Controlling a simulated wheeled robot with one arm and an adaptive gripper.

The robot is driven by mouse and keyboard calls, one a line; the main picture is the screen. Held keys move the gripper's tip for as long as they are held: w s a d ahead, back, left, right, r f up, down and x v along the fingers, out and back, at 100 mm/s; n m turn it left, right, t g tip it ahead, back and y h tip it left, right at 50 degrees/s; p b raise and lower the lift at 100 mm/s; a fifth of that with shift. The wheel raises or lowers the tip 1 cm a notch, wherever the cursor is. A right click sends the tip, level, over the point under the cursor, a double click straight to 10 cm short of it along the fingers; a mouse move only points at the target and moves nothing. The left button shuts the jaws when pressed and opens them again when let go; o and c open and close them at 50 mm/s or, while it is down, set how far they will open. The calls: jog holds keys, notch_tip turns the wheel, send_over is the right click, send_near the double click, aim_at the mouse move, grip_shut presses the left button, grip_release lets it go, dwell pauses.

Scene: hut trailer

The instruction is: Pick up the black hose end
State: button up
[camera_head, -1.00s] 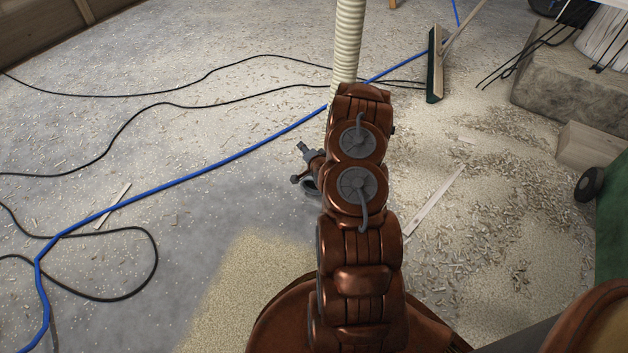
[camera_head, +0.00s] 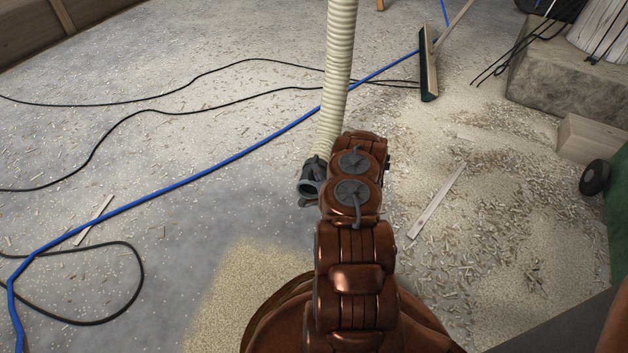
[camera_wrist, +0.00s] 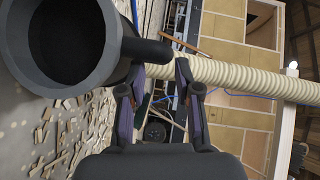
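The black hose end (camera_head: 311,181) hangs at the foot of a ribbed cream hose (camera_head: 338,70), left of my arm in the head view, its round mouth turned partly toward the camera. In the wrist view the hose end (camera_wrist: 75,45) fills the upper left, very close, with a dark stub pointing right toward the fingertips. The cream hose (camera_wrist: 250,77) runs right behind the fingertips. My gripper (camera_wrist: 160,64) has its two fingers apart with a gap between them, right beside the hose end. Contact with the stub is unclear. My arm hides the gripper in the head view.
A blue hose (camera_head: 190,180) and black cables (camera_head: 130,120) cross the shavings-covered floor. A broom (camera_head: 429,65) stands at the back. A wood strip (camera_head: 436,200) lies right of my arm. A stone-like block (camera_head: 555,85) and a wooden block (camera_head: 590,138) are at the right.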

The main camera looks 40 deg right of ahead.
aim_at(314, 162)
jog(key=shift+b+x, duration=1.65)
jog(key=shift+x, duration=0.95)
jog(key=shift+r, duration=0.1)
grip_shut()
jog(key=shift+d, duration=0.1)
